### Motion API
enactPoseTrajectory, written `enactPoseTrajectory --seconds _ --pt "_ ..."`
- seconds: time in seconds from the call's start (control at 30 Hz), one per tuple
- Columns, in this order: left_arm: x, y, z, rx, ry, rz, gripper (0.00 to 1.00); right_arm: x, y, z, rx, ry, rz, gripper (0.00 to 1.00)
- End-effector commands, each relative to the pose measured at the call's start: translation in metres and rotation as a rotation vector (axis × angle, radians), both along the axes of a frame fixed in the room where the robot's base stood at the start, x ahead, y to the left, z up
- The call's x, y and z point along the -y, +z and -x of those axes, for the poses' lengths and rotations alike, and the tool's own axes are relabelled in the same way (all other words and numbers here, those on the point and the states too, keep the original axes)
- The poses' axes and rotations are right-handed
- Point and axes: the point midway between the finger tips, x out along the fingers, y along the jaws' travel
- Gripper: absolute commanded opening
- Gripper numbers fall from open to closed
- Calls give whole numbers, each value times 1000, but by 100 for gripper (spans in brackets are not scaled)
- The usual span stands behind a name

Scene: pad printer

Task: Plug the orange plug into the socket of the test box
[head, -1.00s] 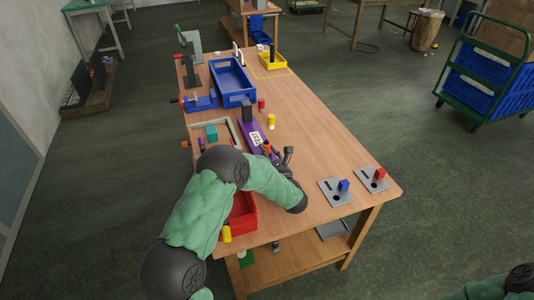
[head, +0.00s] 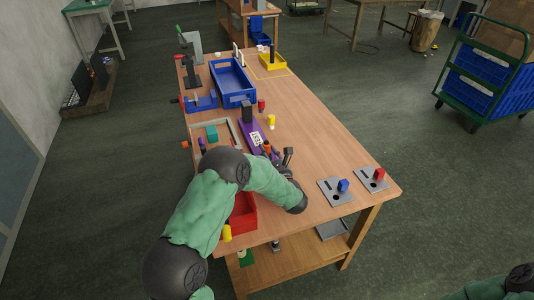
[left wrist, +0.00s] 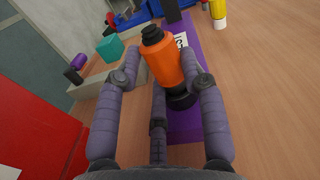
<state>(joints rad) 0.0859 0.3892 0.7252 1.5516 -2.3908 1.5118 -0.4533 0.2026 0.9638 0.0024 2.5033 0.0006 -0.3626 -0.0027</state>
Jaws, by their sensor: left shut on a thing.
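The orange plug (left wrist: 163,62) stands between the fingers of my left gripper (left wrist: 161,83) in the left wrist view, its black cap tilted slightly left. The gripper is shut on it. In the head view the plug (head: 267,147) is a small orange spot beside my left gripper (head: 276,153). The purple test box (left wrist: 188,128) lies under the plug; in the head view it (head: 249,129) carries a white label and a black block. A dark round part shows below the plug; I cannot tell whether it is the plug's end or the socket. My right gripper is out of view.
A red bin (head: 243,213) stands under my left forearm. Two grey plates (head: 335,197) (head: 363,178) lie front right. The right middle of the table is clear.

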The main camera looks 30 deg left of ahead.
Motion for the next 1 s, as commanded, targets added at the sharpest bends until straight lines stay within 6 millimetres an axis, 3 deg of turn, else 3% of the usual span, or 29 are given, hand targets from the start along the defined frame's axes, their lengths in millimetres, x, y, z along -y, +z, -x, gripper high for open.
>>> enactPoseTrajectory --seconds 0.03,0.83,0.87,0.93,1.0 --pt "5 -32 9 -62 -9 23 8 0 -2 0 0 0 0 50" --pt "6 -23 9 -63 -10 22 8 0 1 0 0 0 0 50" --pt "6 -23 9 -63 -10 22 49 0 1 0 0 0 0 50" --pt "6 -23 9 -63 -10 22 68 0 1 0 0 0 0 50" --pt "6 -23 9 -63 -11 22 68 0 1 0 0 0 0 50"
